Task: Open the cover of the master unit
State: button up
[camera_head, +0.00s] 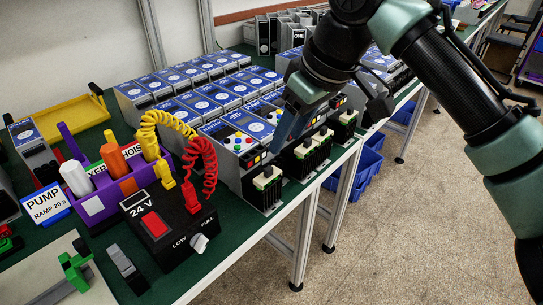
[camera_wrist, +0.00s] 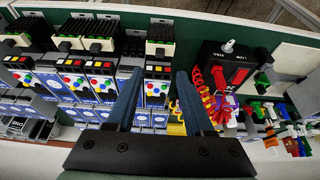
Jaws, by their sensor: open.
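Grey soft starter units (camera_head: 190,85) with blue labels stand in rows on the green bench. My gripper (camera_head: 283,138) is above the front row. In the wrist view my gripper (camera_wrist: 159,76) has its two dark blue fingers apart, with a dotted unit (camera_wrist: 157,92) between them and nothing held. My arm hides part of the row.
A black 24V box (camera_head: 165,230) with a red switch and coiled yellow and red cables stands left of the units. A purple tool holder (camera_head: 97,205), a yellow tray (camera_head: 72,115) and a PUMP sign (camera_head: 46,207) are further left. Blue bins (camera_head: 355,165) lie below the bench.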

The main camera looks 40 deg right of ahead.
aim_at(270, 169)
jog(key=b+x, duration=0.1)
jog(key=x, duration=0.9)
jog(key=shift+r, duration=0.1)
grip_shut()
